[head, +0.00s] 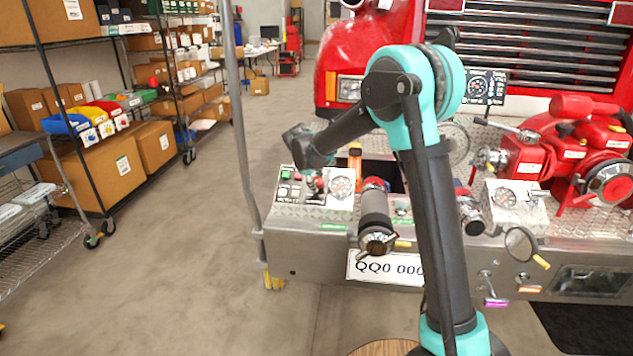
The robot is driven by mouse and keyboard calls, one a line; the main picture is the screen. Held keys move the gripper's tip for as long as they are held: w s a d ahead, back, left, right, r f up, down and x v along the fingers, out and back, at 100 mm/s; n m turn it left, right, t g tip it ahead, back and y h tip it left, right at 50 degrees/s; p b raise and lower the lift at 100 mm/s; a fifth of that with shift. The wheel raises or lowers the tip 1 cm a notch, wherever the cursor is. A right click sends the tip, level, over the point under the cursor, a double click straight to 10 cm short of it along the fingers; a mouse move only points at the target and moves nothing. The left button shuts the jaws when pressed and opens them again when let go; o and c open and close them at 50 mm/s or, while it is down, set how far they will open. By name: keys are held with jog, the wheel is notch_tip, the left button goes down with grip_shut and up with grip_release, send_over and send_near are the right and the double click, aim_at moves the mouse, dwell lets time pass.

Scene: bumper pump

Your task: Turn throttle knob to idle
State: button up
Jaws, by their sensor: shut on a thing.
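A control panel (290,212) stands on the left end of the truck's diamond-plate bumper. It has green and red buttons on its left and a round gauge (340,187) on its right. A small red knob (319,184), which I take for the throttle knob, sits between them. My gripper (314,177) reaches down to this knob from above and is shut on it. The fingers are small and dark here, and part of the knob is hidden by them. The knob's exact setting cannot be read.
My arm crosses the middle of the view. A red pump (570,155) and a second gauge box (513,205) are farther right. A grey pole (238,130) stands close to the panel's left.

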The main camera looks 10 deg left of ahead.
jog(key=shift+n, duration=0.6)
jog(key=o, duration=1.2)
jog(key=shift+c, duration=0.2)
jog(key=v, duration=1.2)
jog(key=shift+s, duration=0.15)
jog(key=shift+f, duration=0.1)
